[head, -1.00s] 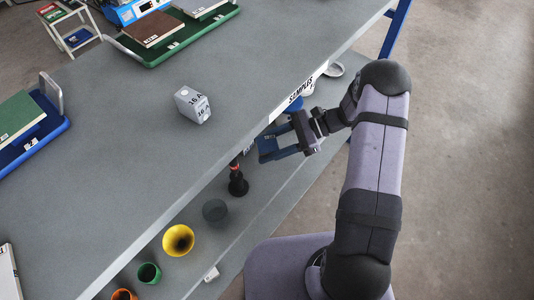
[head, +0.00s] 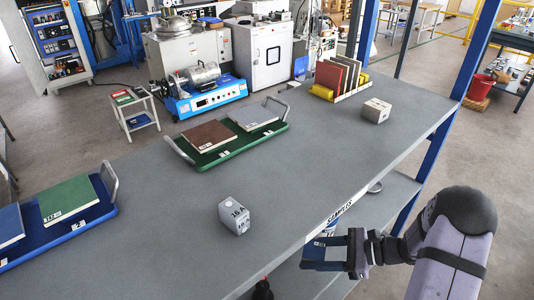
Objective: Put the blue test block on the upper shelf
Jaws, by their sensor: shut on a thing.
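My gripper (head: 312,254) is at the front edge of the grey upper shelf (head: 290,185), below its SAMPLES label. Its dark blue fingers point left, and it is shut on a blue thing, which I take to be the blue test block (head: 319,253). The block is hard to tell from the fingers, and its underside is hidden. The upper shelf's surface is bare between the objects on it. Whether the block is above or below the shelf's surface is hard to tell.
A grey block marked 16 A (head: 234,215) stands on the upper shelf. The lower shelf (head: 390,192) runs underneath. A blue post (head: 440,140) stands at right.

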